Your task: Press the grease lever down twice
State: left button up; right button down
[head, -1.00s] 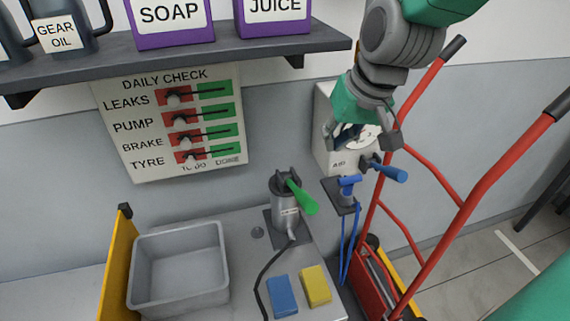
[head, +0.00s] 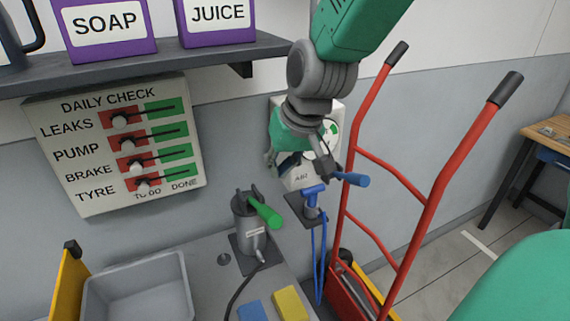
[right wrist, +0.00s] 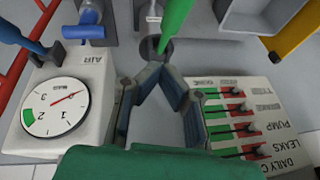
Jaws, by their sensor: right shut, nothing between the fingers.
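The grease pump (head: 250,232) is a grey cylinder on a dark plate on the bench, with a black hose. Its green lever (head: 263,213) slants from the pump's top down to the right; it also shows at the top of the right wrist view (right wrist: 177,22). My right gripper (head: 298,172) is in front of the AIR box, above and to the right of the lever. In the right wrist view its fingertips (right wrist: 153,72) are together and empty, close to the lever's lower end in the picture. Contact cannot be told. My left gripper is not in view.
The AIR box (right wrist: 70,110) with its gauge and blue handle (head: 350,180) is beside the gripper. A red hand truck (head: 432,195) stands to the right. A DAILY CHECK board (head: 120,145), grey bin (head: 138,290) and blue and yellow blocks (head: 290,303) are nearby.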

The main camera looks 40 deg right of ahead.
aim_at(269, 207)
jog(key=f, duration=0.1)
jog(key=a+f, duration=0.1)
jog(key=f, duration=0.1)
jog(key=a+f, duration=0.1)
jog(key=f, duration=0.1)
jog(key=shift+w+a+f, duration=0.1)
jog(key=shift+w+a, duration=0.1)
jog(key=shift+a, duration=0.05)
jog(key=shift+s+a+f, duration=0.2)
jog(key=shift+s+f, duration=0.1)
jog(key=shift+f, duration=0.05)
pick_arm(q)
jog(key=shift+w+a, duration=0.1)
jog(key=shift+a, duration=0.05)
pick_arm(e)
jog(key=shift+w+d+f, duration=0.1)
jog(key=shift+d+f, duration=0.2)
jog(key=shift+d, duration=0.3)
